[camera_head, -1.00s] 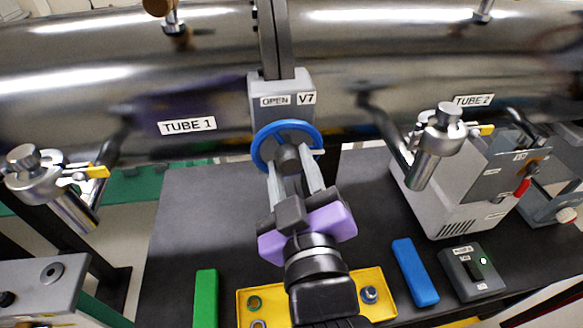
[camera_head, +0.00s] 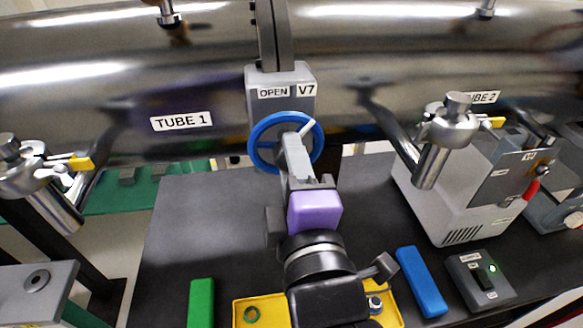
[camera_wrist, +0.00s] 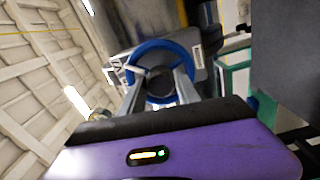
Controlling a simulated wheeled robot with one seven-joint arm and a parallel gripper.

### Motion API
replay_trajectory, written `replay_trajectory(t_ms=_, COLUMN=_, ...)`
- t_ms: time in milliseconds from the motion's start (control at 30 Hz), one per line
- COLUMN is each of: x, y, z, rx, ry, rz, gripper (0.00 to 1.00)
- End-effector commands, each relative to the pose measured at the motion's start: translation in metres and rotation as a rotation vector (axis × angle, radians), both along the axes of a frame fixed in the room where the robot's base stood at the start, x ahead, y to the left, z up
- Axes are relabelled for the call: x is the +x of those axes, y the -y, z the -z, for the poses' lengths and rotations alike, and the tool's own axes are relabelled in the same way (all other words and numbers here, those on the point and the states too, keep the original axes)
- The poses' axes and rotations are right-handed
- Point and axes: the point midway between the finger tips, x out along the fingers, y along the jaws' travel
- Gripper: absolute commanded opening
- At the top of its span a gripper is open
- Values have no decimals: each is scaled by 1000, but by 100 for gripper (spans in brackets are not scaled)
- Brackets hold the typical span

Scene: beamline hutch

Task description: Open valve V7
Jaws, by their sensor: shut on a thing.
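Valve V7 is a grey box (camera_head: 281,82) with labels "OPEN" and "V7", and a blue ring handwheel (camera_head: 257,134) on its front. A white mark on the wheel points to the upper right in the head view. My gripper (camera_head: 292,148) reaches up to the wheel's middle and is shut on it. In the head view the fingers hide part of the hub. In the wrist view the two fingers (camera_wrist: 157,92) reach to the blue wheel (camera_wrist: 142,50) on either side of its centre.
Steel tubes labelled "TUBE 1" (camera_head: 181,121) and "TUBE 2" (camera_head: 481,97) run behind. A grey instrument (camera_head: 450,200) stands on the black bench at right. A yellow tray (camera_head: 243,314), a green block (camera_head: 202,302), a blue block (camera_head: 421,282) and a switch box (camera_head: 480,278) lie in front.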

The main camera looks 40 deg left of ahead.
Motion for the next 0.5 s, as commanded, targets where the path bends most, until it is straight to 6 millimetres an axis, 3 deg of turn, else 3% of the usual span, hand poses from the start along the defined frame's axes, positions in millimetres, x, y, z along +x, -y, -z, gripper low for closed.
replay_trajectory(t_ms=500, x=-1, y=0, z=3, rx=-302, ry=354, rz=-1, gripper=0)
